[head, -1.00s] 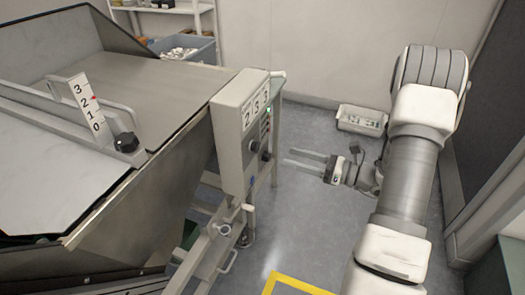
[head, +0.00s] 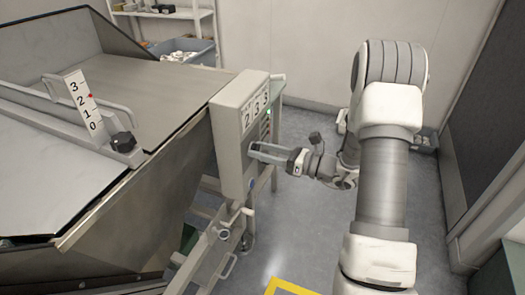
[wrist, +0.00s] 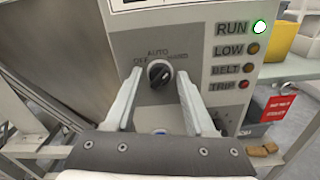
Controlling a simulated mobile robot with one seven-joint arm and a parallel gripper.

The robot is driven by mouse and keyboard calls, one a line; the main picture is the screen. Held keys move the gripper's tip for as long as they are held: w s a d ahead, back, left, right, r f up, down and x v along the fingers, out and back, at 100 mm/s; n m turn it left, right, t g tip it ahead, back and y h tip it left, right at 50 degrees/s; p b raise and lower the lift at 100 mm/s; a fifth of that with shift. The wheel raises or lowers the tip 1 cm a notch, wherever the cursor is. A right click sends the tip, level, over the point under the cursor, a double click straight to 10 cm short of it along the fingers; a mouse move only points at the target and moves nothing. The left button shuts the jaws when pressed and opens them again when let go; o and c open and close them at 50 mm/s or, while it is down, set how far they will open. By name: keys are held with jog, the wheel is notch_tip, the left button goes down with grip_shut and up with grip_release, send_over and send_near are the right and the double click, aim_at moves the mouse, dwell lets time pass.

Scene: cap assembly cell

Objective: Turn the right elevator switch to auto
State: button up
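The switch (wrist: 160,74) is a round black knob on a grey plate in the wrist view. Its labels are OFF at left, AUTO at top and HAND at right. The knob's ridge looks slanted, but I cannot tell for sure which label it points at. My gripper (wrist: 157,82) is open, with one finger on each side of the knob and gaps visible between. In the head view my gripper (head: 254,150) is at the right side of the grey control box (head: 228,165), and its fingertips hide the switch there.
Indicator lamps beside the switch are labelled RUN (wrist: 259,27), LOW, BELT and TRIP; RUN is lit. A steel hopper (head: 150,190) stands left of the box. A metal frame with a handle is below it. The floor (head: 310,225) to the right is clear.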

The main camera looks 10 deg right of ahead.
grip_shut()
jog(key=n+b, duration=0.5)
jog(key=n, duration=0.3)
jog(key=shift+f+n+b, duration=0.1)
jog(key=shift+n+b, duration=0.2)
jog(key=shift+b, duration=0.05)
dwell(0.5)
jog(key=shift+o, duration=1.5)
grip_release()
